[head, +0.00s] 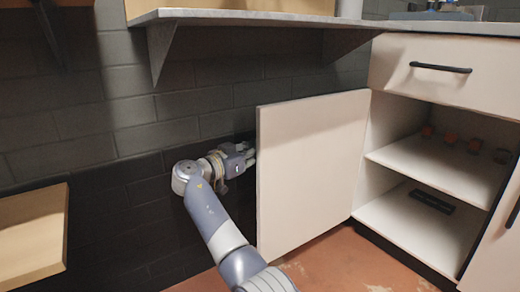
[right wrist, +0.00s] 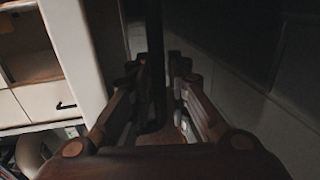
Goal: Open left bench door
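The white left bench door (head: 305,170) stands wide open in the head view, swung out from the cabinet. My right gripper (head: 245,158) is at the door's outer side, between the door and the dark wall; the door partly hides its fingertips. In the right wrist view the fingers of my right gripper (right wrist: 158,75) lie on both sides of a dark upright bar (right wrist: 154,50), which looks like the door's handle. I cannot tell whether they press on it. A pale panel (right wrist: 85,50), likely the door, shows left of the fingers. My left gripper is not in view.
The open cabinet (head: 430,165) holds small reddish items (head: 450,138) on its upper shelf and a dark item (head: 431,201) below. A drawer (head: 440,72) is closed above. A dark tiled wall (head: 100,140) is behind my arm.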

